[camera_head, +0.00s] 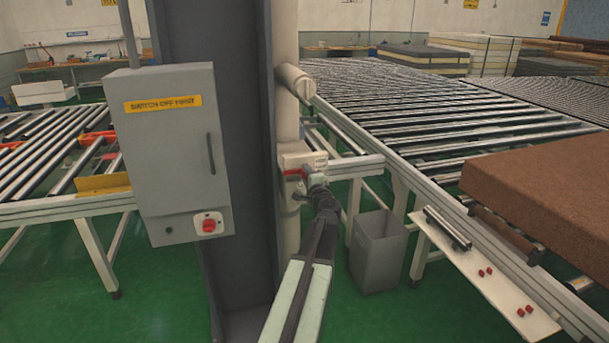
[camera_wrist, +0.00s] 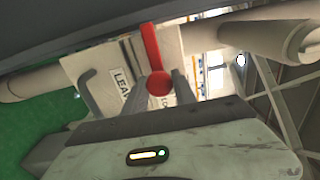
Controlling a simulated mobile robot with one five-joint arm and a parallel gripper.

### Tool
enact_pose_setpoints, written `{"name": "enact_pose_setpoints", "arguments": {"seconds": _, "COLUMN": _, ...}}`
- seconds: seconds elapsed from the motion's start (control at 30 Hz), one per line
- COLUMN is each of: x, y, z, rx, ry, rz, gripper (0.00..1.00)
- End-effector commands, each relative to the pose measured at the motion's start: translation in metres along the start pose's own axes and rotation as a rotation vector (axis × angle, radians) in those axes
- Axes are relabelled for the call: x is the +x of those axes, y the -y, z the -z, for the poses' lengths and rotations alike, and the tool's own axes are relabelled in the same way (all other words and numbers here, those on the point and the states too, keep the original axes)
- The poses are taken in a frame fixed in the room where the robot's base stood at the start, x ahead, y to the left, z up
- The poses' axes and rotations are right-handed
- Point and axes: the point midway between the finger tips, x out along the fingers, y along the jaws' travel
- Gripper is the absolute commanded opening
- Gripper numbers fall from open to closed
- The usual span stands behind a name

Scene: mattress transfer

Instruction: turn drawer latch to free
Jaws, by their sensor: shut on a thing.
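The drawer latch is a red bar with a round red knob (camera_wrist: 158,83) in the wrist view. It sits on the front of a pale box (camera_wrist: 108,72) with a partly covered label that begins "LEA". In the head view the pale box (camera_head: 300,155) is fixed to the cream post, with a little red showing at the latch (camera_head: 291,172). My gripper (camera_head: 302,187) is at the box's front, shut on the latch. In the wrist view its grey fingers lie around the knob; the exact contact is partly hidden.
A grey cabinet (camera_head: 172,150) with a red switch stands left of the dark column (camera_head: 215,120). A grey bin (camera_head: 378,250) stands below right. Roller conveyors (camera_head: 440,100) and a brown mattress (camera_head: 550,190) fill the right. Green floor is open in front.

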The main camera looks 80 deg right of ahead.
Motion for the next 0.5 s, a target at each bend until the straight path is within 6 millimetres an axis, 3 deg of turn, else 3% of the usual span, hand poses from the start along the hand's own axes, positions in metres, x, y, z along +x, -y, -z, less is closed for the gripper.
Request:
{"name": "enact_pose_setpoints", "arguments": {"seconds": 0.4, "x": -0.001, "y": -0.0009, "z": 0.004, "rx": 0.003, "ry": 0.003, "rz": -0.001, "gripper": 0.0}}
{"name": "enact_pose_setpoints", "arguments": {"seconds": 0.43, "x": -0.0011, "y": -0.0008, "z": 0.0044, "rx": 0.003, "ry": 0.002, "rz": -0.001, "gripper": 0.35}}
{"name": "enact_pose_setpoints", "arguments": {"seconds": 0.5, "x": -0.0013, "y": -0.0008, "z": 0.0058, "rx": 0.004, "ry": 0.0, "rz": -0.001, "gripper": 0.53}}
